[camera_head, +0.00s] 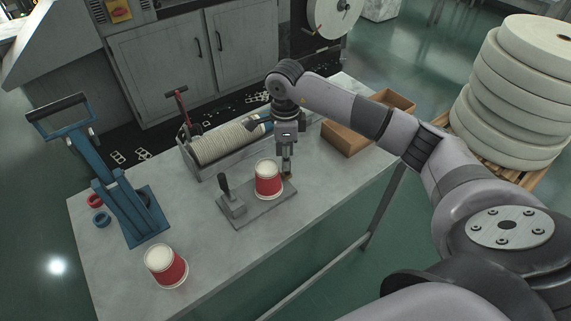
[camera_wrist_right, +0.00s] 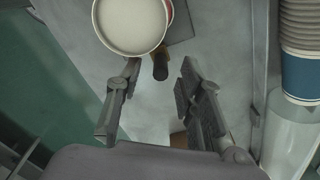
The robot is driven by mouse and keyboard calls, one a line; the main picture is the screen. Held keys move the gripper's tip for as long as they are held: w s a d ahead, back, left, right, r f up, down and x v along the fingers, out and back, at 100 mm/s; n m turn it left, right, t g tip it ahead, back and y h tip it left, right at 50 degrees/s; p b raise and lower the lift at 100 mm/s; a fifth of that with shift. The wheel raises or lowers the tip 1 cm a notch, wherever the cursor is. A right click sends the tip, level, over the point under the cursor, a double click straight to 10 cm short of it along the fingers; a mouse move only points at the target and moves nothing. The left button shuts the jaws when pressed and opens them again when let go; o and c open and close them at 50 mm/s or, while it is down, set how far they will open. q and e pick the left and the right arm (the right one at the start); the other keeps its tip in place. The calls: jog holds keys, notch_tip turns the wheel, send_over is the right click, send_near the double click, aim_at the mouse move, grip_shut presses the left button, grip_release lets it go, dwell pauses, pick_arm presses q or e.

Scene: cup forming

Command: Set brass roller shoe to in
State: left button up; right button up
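A red and white cup (camera_head: 268,180) stands upright on a grey base plate (camera_head: 252,212). A grey block with a dark-handled lever (camera_head: 228,197) is at the plate's left. A small brown part, apparently the brass roller shoe (camera_head: 288,177), is at the cup's right side, partly hidden by my gripper. In the wrist view the brown part (camera_wrist_right: 161,66) projects from under the cup's rim (camera_wrist_right: 131,24). My right gripper (camera_wrist_right: 160,78) is open, its fingers on either side of the brown part's end with gaps visible. In the head view my right gripper (camera_head: 287,163) points down beside the cup. My left gripper is not in view.
A second red and white cup (camera_head: 166,266) stands at the table's front left. A blue lever press (camera_head: 124,200) is at the left. A grey tray (camera_head: 205,170) with a row of stacked cups lies behind the plate. An open cardboard box (camera_head: 348,139) is at the right.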

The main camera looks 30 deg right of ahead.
notch_tip(320, 180, up, 7)
jog(key=shift+r, duration=0.2)
dwell(0.6)
